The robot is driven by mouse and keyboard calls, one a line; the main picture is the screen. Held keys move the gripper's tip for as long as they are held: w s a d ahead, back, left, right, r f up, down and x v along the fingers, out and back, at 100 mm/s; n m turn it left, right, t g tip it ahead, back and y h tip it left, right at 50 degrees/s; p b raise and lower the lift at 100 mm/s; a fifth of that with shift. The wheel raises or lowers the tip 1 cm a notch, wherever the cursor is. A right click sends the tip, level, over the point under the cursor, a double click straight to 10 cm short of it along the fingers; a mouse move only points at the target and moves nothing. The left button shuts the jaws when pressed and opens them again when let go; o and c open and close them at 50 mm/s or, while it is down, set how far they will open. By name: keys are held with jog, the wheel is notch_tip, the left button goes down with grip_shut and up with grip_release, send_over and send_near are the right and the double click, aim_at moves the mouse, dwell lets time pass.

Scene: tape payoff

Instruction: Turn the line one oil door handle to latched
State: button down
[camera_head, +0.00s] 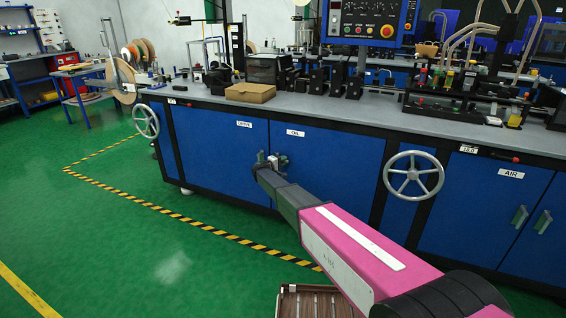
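The blue oil door (330,165), with a white "OIL" label (296,133), is in the front of the long cabinet and looks closed. A small grey piece, apparently its handle (283,160), shows at the door's left edge, partly hidden by my arm's end. My gripper (268,161) is at this spot, at or very near the handle. It is small and dark here, so I cannot tell whether its fingers are open or shut, or whether they touch the handle. The handle's angle is not clear.
The drive door (220,145) is left of the oil door. A handwheel (413,175) stands out to the right and another handwheel (146,121) at the left end. The air door (497,195) is far right. Green floor (150,235) in front is open, with striped tape (190,222).

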jog(key=shift+f, duration=0.1)
jog(key=w+a+f+m+y, duration=0.2)
jog(key=a+f+m+y, duration=0.3)
jog(key=m, duration=0.8)
jog(key=shift+g+y, duration=0.3)
jog(key=shift+y, duration=0.9)
jog(key=shift+a+f+m, duration=0.1)
jog(key=shift+a+m, duration=0.05)
jog(key=shift+m, duration=0.15)
jog(key=c, duration=1.1)
grip_release()
jog(key=shift+s, duration=0.1)
jog(key=v, duration=1)
jog(key=shift+s+a+r, duration=0.1)
jog(key=shift+s+r, duration=0.15)
jog(key=shift+s, duration=0.05)
